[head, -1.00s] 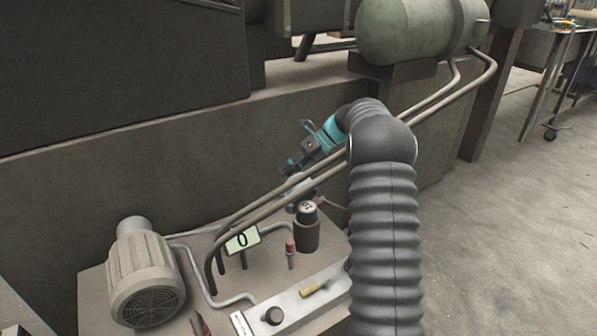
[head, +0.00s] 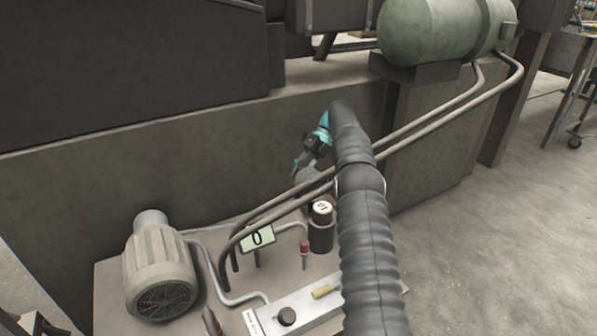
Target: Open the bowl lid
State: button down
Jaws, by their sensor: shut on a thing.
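My gripper (head: 298,164) is small in the head view, behind the two slanting pipes, with a teal band above it. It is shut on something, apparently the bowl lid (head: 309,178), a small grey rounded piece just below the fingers. The pipes cross in front of this piece, so its lower part and the bowl under it are hidden. I cannot tell whether the lid is lifted or tilted.
Two long pipes (head: 420,116) run down in front of the gripper. A dark cylinder with a white top (head: 321,230), a red-topped post (head: 304,250), a "0" sign (head: 257,237) and a motor (head: 158,271) stand nearby. A wall (head: 190,165) rises behind.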

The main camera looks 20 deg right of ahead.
jog(key=shift+f, duration=0.4)
jog(key=c, duration=0.8)
grip_release()
jog(key=shift+r, duration=0.1)
jog(key=shift+r, duration=0.1)
